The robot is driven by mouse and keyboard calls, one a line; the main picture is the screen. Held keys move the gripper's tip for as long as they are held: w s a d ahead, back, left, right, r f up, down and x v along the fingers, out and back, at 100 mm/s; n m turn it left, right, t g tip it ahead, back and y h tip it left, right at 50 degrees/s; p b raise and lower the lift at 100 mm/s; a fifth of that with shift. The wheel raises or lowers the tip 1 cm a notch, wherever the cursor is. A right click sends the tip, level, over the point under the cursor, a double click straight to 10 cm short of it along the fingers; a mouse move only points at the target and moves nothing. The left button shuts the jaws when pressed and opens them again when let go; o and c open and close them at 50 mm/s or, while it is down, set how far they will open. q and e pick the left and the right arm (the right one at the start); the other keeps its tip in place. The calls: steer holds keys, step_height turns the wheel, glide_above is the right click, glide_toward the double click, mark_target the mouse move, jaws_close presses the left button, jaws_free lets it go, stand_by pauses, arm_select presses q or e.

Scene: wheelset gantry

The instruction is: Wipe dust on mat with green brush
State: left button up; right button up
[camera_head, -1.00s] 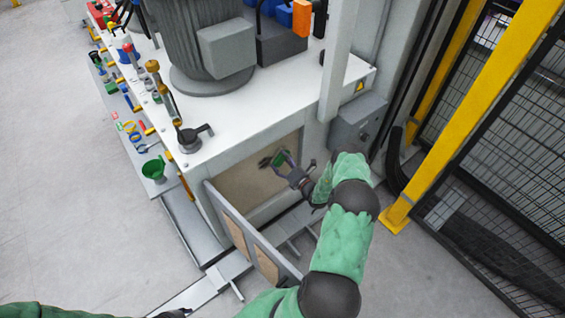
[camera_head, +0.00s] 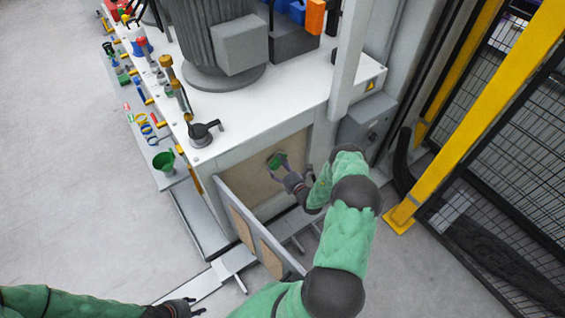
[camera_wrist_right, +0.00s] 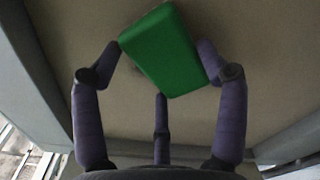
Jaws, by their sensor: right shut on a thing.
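The green brush (camera_head: 278,161) is held in my right gripper (camera_head: 283,168) at the tan mat (camera_head: 248,187) inside the open cabinet front. In the right wrist view the green brush (camera_wrist_right: 165,52) sits between the fingers of my right gripper (camera_wrist_right: 165,70), close against the tan mat surface (camera_wrist_right: 90,30). Whether it touches the mat I cannot tell. A grey smudge, possibly dust, shows on the mat beside the brush. The bristles are hidden. My left gripper (camera_head: 184,308) is at the bottom edge, away from the cabinet, with its fingers too small to read.
An open hinged door panel (camera_head: 255,235) stands in front of the cabinet, left of my right arm. A green funnel (camera_head: 163,161) and several tools lie on the side ledge. A grey box (camera_head: 368,118) and a yellow post (camera_head: 470,120) stand to the right.

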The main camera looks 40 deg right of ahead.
steer(key=shift+w+a+p, duration=0.2)
steer(key=shift+a, duration=0.9)
steer(key=shift+w+a+p, duration=0.15)
steer(key=shift+a+p, duration=0.05)
steer(key=shift+a, duration=0.85)
steer(key=shift+r+p, duration=0.55)
steer(key=shift+r, duration=0.25)
steer(key=shift+s+d+f+b, duration=0.15)
steer(key=shift+d+b, duration=0.15)
steer(key=shift+d, duration=0.6)
steer(key=shift+s+d+r+b, duration=0.15)
steer(key=shift+d+b, duration=0.1)
steer(key=shift+d, duration=0.65)
steer(key=shift+s+d+b, duration=0.15)
steer(key=shift+d+b, duration=0.5)
steer(key=shift+d, duration=1.15)
steer(key=shift+s+d+b, duration=0.15)
steer(key=shift+d+b, duration=0.5)
steer(key=shift+d, duration=1.1)
steer(key=s+p, duration=0.1)
steer(key=s, duration=0.5)
steer(key=shift+a+p, duration=0.4)
steer(key=shift+a, duration=0.05)
